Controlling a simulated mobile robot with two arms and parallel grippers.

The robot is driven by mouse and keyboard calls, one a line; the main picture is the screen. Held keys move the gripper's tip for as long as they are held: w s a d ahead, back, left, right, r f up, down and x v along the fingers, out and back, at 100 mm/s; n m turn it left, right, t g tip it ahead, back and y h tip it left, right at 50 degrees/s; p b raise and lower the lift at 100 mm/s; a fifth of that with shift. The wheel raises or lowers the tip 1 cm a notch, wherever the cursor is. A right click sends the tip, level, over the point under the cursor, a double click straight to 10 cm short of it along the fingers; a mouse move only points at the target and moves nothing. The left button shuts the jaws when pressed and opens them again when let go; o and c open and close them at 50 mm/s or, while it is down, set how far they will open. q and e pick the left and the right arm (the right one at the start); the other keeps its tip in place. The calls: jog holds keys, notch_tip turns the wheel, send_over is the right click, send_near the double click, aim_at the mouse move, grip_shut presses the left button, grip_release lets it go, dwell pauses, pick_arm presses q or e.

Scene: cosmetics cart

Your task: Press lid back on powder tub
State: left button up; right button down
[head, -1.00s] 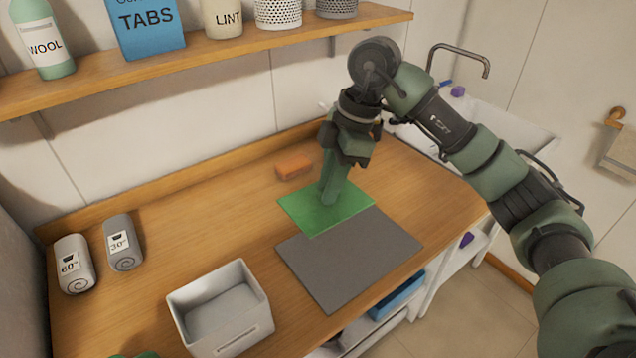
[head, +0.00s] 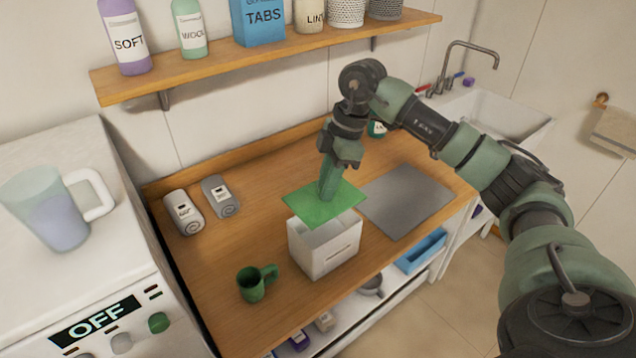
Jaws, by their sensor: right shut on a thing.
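The powder tub is a white open box (head: 322,258) standing on the wooden counter in the head view. The lid is a flat green square (head: 300,203). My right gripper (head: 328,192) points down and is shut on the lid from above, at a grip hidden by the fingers. The lid hangs over the back part of the tub's opening. Some of the tub's pale inside shows below the lid's front edge, so the lid is not seated. Whether its back edge touches the rim is hidden. My left gripper is not in view.
A green mug (head: 252,284) stands left of the tub. Two rolled grey towels (head: 184,212) lie at the back left. A grey mat (head: 408,200) lies bare on the right. A washer (head: 95,290) with a jug (head: 48,208) is at far left; a shelf (head: 270,50) runs above.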

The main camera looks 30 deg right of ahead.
aim_at(327, 205)
jog(key=shift+d+f+b, duration=0.3)
jog(key=shift+f+b, duration=0.2)
jog(key=shift+f, duration=0.25)
jog(key=shift+f+b, duration=0.35)
jog(key=shift+f, duration=0.05)
jog(key=shift+b+x, duration=1.1)
jog(key=shift+d+f+b, duration=0.1)
jog(key=shift+f+b, duration=0.25)
jog(key=shift+f, duration=0.6)
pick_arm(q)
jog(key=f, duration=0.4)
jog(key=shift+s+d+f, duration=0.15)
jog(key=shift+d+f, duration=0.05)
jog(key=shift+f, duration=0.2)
pick_arm(e)
jog(key=shift+s, duration=0.1)
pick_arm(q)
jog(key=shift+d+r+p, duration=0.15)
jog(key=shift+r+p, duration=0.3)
pick_arm(e)
jog(key=shift+r, duration=0.1)
pick_arm(q)
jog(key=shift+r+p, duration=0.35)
jog(key=shift+p, duration=0.05)
pick_arm(e)
jog(key=shift+f, duration=0.35)
jog(key=c, duration=1.2)
grip_release()
